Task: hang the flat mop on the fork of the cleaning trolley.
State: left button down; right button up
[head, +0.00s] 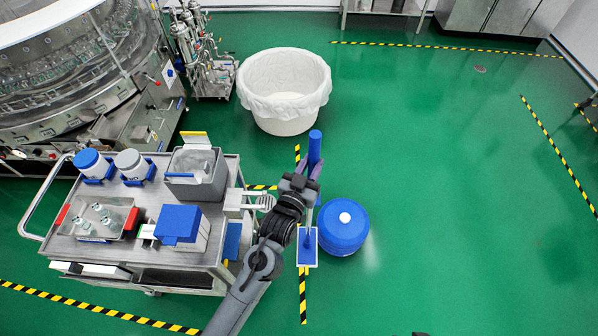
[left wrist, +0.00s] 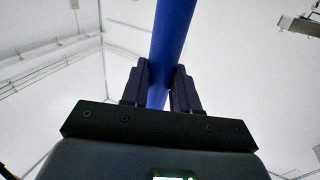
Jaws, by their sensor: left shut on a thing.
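The flat mop has a blue handle (head: 315,146) that stands roughly upright, with a pale flat head (head: 307,261) showing low beside the trolley. My left gripper (head: 308,172) is shut on the handle near its upper part. In the left wrist view the blue handle (left wrist: 172,45) runs up between the two dark fingers (left wrist: 160,88). The pale fork (head: 252,200) sticks out from the right side of the cleaning trolley (head: 190,258). The mop is right of the fork, apart from it in the head view. My arm hides part of the handle. My right gripper is not in view.
A blue round drum (head: 343,228) stands close right of the mop. A white lined bin (head: 284,92) stands behind. The trolley carries white tubs with blue lids, a grey bin (head: 196,178), a blue-topped box and a tray. Green floor (head: 450,200) is clear to the right.

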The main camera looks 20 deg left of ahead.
pick_arm(q)
jog(key=s+a, duration=0.2)
jog(key=a, duration=0.5)
jog(key=shift+a+r, duration=0.15)
jog(key=shift+a, duration=0.15)
dwell(0.3)
jog(key=shift+w, duration=0.1)
dwell(0.6)
jog(key=shift+a+p, duration=0.2)
jog(key=shift+p, duration=0.1)
jog(key=shift+s+a+p, duration=0.3)
jog(key=shift+a+p, duration=0.05)
jog(key=shift+a, duration=0.55)
jog(key=shift+s+a+p, duration=0.25)
jog(key=shift+a+p, duration=0.05)
jog(key=shift+a, duration=0.7)
